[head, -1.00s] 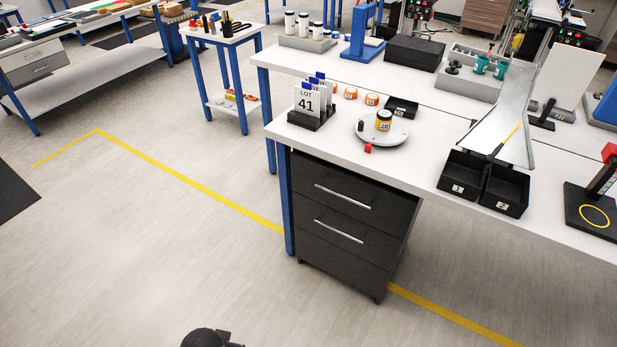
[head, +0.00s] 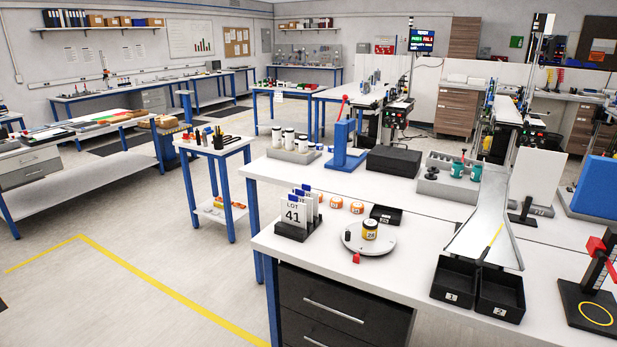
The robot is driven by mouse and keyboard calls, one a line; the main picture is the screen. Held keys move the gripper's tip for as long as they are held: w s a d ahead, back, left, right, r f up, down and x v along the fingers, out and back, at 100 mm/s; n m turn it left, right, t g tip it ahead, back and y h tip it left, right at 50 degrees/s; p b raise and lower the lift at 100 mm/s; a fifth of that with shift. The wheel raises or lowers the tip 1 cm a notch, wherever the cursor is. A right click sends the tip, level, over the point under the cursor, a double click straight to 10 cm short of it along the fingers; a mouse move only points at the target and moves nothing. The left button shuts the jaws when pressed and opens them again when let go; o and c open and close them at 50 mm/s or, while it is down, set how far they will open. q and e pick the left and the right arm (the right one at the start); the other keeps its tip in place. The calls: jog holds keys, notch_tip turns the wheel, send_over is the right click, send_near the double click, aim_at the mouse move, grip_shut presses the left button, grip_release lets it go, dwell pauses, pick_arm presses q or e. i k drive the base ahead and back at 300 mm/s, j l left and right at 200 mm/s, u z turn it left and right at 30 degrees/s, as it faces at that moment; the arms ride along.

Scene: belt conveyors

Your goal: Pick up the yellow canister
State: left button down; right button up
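The yellow canister (head: 370,230) is a small jar with a black lid and a yellow band numbered 28. It stands upright on a round grey-white disc (head: 383,245) on the white workbench. A small red block (head: 356,258) is at the disc's front edge. Neither of my grippers shows in the head view.
A card rack marked LOT 41 (head: 293,228) stands left of the disc. Orange-lidded jars (head: 336,202) and a small black tray (head: 386,215) are behind it. Black bins (head: 455,283) below a metal chute (head: 483,222) stand to the right.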

aim_at(369, 229)
jog(key=i+j, duration=0.2)
jog(key=j, duration=0.15)
jog(key=i+j+z, duration=0.15)
jog(key=j, duration=0.2)
jog(key=i+j, duration=0.2)
jog(key=j, duration=0.2)
jog(key=i+j+z, duration=0.15)
jog(key=j, duration=0.2)
